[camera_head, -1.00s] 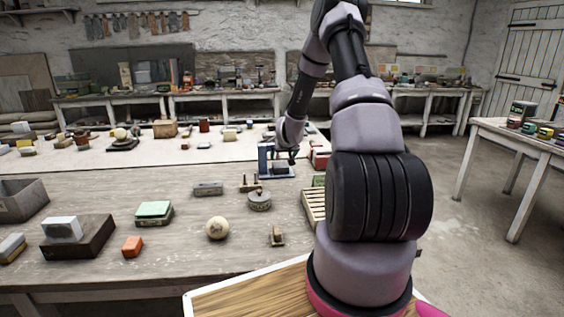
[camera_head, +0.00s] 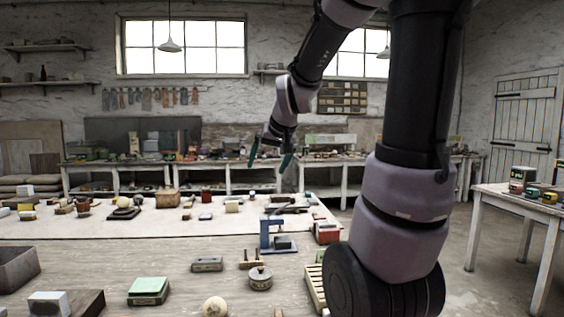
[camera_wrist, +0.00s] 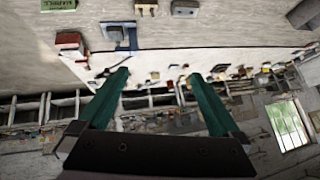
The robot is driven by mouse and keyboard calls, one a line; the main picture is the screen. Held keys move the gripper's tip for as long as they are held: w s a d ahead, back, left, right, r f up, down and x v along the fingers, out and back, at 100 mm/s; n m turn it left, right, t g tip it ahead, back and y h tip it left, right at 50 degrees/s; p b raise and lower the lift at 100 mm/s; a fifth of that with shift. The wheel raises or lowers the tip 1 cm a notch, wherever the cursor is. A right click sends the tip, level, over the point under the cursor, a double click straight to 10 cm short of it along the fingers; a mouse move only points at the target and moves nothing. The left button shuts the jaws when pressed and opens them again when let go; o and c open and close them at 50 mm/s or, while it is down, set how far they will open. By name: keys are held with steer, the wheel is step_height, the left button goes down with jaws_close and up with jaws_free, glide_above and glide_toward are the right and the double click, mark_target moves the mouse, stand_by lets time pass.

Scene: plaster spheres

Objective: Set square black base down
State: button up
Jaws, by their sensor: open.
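My gripper (camera_head: 269,158) is raised above the far part of the table, with its two teal fingers apart and nothing between them. In the wrist view my gripper (camera_wrist: 158,76) also shows empty. A small dark block (camera_head: 283,243) sits at the blue upright frame (camera_head: 265,236) on the table, below my gripper; it may be the square black base, but it is too small to be sure. The blue frame also shows in the wrist view (camera_wrist: 118,35). Another dark square base (camera_head: 123,214) lies farther left, with a pale ball (camera_head: 123,202) on it.
A red box (camera_head: 327,233) stands right of the blue frame, and a slatted wooden crate (camera_head: 315,285) is nearer. A round grey tin (camera_head: 260,278), a grey block (camera_head: 207,264) and a green box (camera_head: 149,290) lie in front. The air around my gripper is clear.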

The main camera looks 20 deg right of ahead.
steer(key=s+a+r, duration=0.1)
steer(key=s, duration=0.8)
steer(key=s+a+r+m+y, duration=0.1)
steer(key=s+a+r, duration=0.1)
steer(key=s, duration=0.7)
steer(key=shift+a+r+g+y, duration=0.25)
steer(key=shift+g+y, duration=0.05)
steer(key=shift+g, duration=0.1)
